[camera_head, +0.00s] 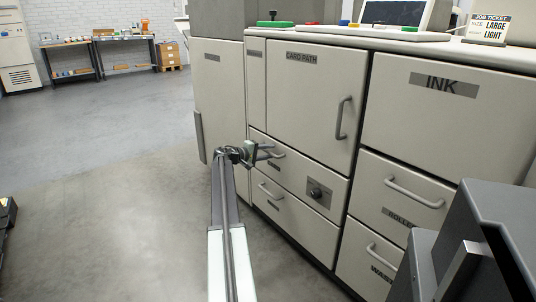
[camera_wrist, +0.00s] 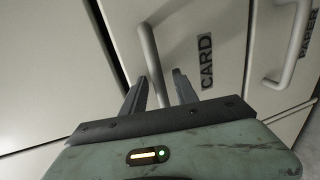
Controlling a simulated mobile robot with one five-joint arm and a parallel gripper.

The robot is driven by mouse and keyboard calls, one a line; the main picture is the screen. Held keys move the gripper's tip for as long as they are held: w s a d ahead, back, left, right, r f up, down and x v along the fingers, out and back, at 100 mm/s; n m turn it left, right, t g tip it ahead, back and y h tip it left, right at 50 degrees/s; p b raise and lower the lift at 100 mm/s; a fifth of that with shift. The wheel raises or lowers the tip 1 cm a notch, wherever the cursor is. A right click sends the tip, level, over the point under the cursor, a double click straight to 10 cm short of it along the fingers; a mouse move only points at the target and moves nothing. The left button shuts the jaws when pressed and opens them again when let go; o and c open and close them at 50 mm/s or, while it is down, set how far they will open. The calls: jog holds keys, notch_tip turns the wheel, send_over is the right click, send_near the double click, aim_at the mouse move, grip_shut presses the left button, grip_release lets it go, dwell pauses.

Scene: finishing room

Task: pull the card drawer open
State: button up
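The card drawer (camera_head: 298,175) is a pale front panel under the card path door, and it looks flush with the cabinet. Its grey bar handle is partly hidden by my gripper (camera_head: 267,151) in the head view. In the wrist view the handle (camera_wrist: 150,52) runs down between the two dark fingers of my gripper (camera_wrist: 159,82). The CARD label (camera_wrist: 207,60) is right of the fingers. The fingers are apart, with a visible gap between the handle and the right finger. Whether the left finger touches the handle I cannot tell.
The paper drawer (camera_head: 292,217) lies just below, with its own handle (camera_wrist: 291,54). The card path door (camera_head: 312,95) is above. Open floor (camera_head: 110,170) lies to the left.

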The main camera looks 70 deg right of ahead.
jog(key=shift+c, duration=0.2)
grip_shut()
dwell(1.1)
